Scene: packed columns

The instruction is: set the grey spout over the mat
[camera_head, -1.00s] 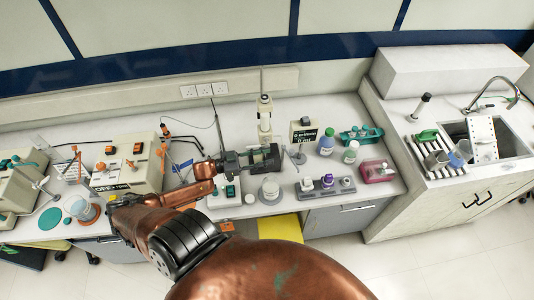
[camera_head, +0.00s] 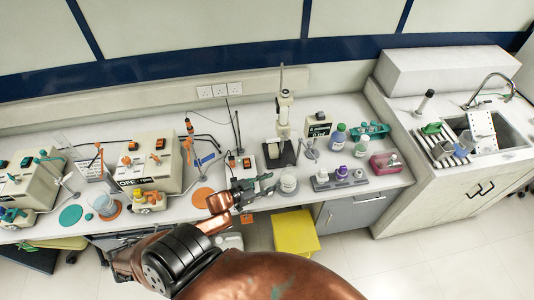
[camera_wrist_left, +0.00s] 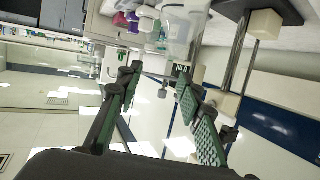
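A thin grey spout-like arm (camera_head: 67,182) stands beside the left beige unit; I cannot tell for sure that it is the spout named. A round teal mat (camera_head: 70,215) lies flat near it on the bench, and a round orange mat (camera_head: 203,198) lies farther right. My left gripper (camera_head: 264,186) is over the bench's front edge, right of the orange mat and apart from both mats. In the left wrist view its green-padded fingers (camera_wrist_left: 158,108) are spread, with nothing between them. My right gripper is not in view.
A clear container (camera_wrist_left: 185,35) is close to the left gripper. A column stand (camera_head: 284,125) rises behind it. Beige units (camera_head: 150,165) with thin upright arms crowd the left bench. A bottle rack (camera_head: 340,180) and pink box (camera_head: 385,163) are at right.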

